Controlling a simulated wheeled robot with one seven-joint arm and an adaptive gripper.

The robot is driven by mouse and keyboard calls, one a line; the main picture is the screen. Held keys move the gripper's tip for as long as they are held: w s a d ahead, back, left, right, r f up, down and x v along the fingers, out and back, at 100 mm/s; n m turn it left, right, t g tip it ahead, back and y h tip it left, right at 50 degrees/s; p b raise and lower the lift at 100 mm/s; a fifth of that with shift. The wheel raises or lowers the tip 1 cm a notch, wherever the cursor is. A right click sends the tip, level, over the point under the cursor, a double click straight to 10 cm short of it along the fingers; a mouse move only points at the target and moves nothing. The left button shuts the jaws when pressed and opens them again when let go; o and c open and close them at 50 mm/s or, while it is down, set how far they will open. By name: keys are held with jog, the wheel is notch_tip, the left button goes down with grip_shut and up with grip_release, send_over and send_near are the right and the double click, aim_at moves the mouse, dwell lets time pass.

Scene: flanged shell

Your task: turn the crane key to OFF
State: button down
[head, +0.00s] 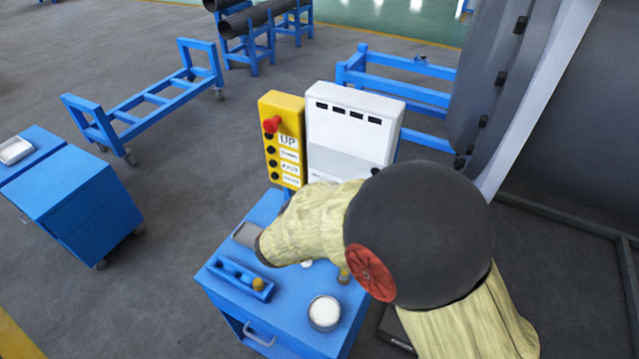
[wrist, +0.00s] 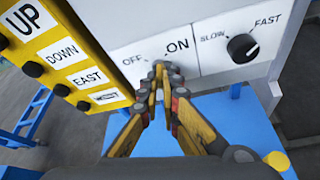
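The crane key switch sits on the front of the white control box (head: 352,120), which also shows in the wrist view (wrist: 215,50). The switch has printed OFF and ON labels, OFF at the left and ON up and to the right. A small grey part of the key (wrist: 172,67) shows just below these labels. My gripper (wrist: 167,80) reaches up to the key, its two yellow-and-black fingers close together with a narrow gap. The fingertips hide most of the key, so its angle and any grip on it are unclear. In the head view my arm hides the gripper.
A black SLOW–FAST knob (wrist: 242,48) is right of the key. A yellow button panel (head: 283,140) with a red button (head: 271,124) stands at the left. Below is a blue cart (head: 262,312) bearing a white-topped round can (head: 324,312).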

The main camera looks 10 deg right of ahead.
jog(key=n+h+p, duration=0.1)
jog(key=n+p, duration=0.1)
jog(key=p, duration=0.2)
jog(key=n+g+h+p, duration=0.1)
jog(key=n+h+p, duration=0.1)
jog(key=n+p, duration=0.1)
jog(key=n+g+h+p, duration=0.1)
jog(key=n+h+p, duration=0.1)
jog(key=p, duration=0.4)
jog(key=shift+w+a+n, duration=0.15)
jog(key=shift+a+n, duration=0.1)
jog(key=shift+n, duration=0.35)
jog(key=shift+g, duration=0.3)
jog(key=c, duration=2.2)
grip_release()
jog(key=shift+o, duration=0.8)
jog(key=v, duration=1.2)
